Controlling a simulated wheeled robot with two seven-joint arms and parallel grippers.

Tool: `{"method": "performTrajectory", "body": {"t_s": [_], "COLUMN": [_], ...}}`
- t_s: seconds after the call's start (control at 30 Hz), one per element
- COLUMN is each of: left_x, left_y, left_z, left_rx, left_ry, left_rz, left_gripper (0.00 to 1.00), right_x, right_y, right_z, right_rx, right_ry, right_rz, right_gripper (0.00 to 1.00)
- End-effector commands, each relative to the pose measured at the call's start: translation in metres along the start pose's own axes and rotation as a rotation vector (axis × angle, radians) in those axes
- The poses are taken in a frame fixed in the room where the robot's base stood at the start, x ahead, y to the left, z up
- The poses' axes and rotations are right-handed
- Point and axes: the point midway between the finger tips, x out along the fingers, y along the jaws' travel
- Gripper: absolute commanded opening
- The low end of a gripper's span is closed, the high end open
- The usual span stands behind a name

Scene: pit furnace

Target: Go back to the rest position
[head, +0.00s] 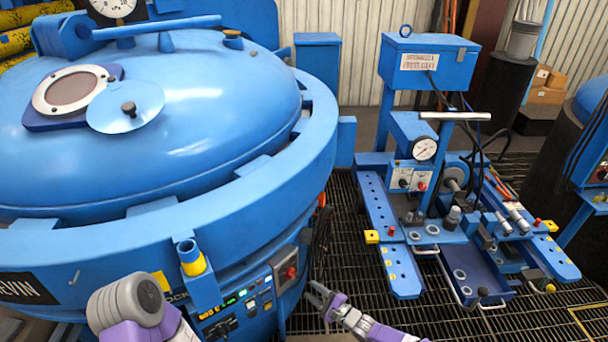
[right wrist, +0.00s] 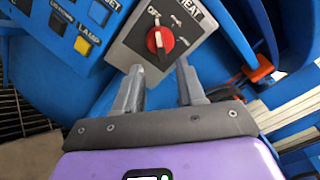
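My right gripper (head: 320,298) is beside the furnace's control panel, low in the middle of the head view. In the right wrist view its two fingers (right wrist: 160,90) are apart with nothing between them. Just beyond the fingertips is the red HEAT knob (right wrist: 159,40) on a grey plate; it looks clear of the fingers. The knob also shows in the head view (head: 291,273). Part of my left arm (head: 130,308) shows at the lower left of the head view; its gripper is out of the picture.
The large blue pit furnace (head: 240,205) with its domed lid (head: 200,85) fills the left. A blue press-like bench (head: 375,210) with a dial gauge (head: 424,148) stands to the right. Dark floor grating (head: 345,260) lies open between them.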

Motion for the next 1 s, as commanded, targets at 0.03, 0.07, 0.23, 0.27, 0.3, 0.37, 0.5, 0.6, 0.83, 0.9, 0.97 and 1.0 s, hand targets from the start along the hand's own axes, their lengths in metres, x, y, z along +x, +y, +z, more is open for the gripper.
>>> {"method": "performTrajectory", "body": {"t_s": [0.03,0.07,0.23,0.27,0.3,0.37,0.5,0.6,0.83,0.9,0.97,1.0], "left_x": [0.000,0.000,0.000,0.000,0.000,0.000,0.000,0.000,0.000,0.000,0.000,0.000], "left_y": [0.000,0.000,0.000,0.000,0.000,0.000,0.000,0.000,0.000,0.000,0.000,0.000], "left_z": [0.000,0.000,0.000,0.000,0.000,0.000,0.000,0.000,0.000,0.000,0.000,0.000], "left_rx": [0.000,0.000,0.000,0.000,0.000,0.000,0.000,0.000,0.000,0.000,0.000,0.000], "left_ry": [0.000,0.000,0.000,0.000,0.000,0.000,0.000,0.000,0.000,0.000,0.000,0.000], "left_rz": [0.000,0.000,0.000,0.000,0.000,0.000,0.000,0.000,0.000,0.000,0.000,0.000], "left_gripper": [0.00,0.00,0.00,0.00,0.00,0.00,0.00,0.00,0.00,0.00,0.00,0.00], "right_x": [0.001,0.002,0.010,0.009,0.003,-0.013,-0.073,-0.124,-0.221,-0.238,-0.248,-0.253], "right_y": [0.001,0.003,0.044,0.059,0.079,0.109,0.160,0.176,0.164,0.157,0.152,0.149], "right_z": [0.002,0.004,0.050,0.064,0.081,0.103,0.134,0.144,0.162,0.168,0.173,0.176], "right_rx": [-0.001,-0.003,-0.058,-0.079,-0.114,-0.175,-0.346,-0.478,-0.749,-0.799,-0.830,-0.844], "right_ry": [-0.003,-0.007,-0.084,-0.103,-0.127,-0.150,-0.162,-0.146,-0.087,-0.073,-0.066,-0.063], "right_rz": [0.006,0.016,0.236,0.308,0.412,0.573,0.897,1.077,1.297,1.316,1.325,1.327], "right_gripper": [0.39,0.39,0.39,0.39,0.39,0.39,0.39,0.39,0.39,0.39,0.39,0.39]}}
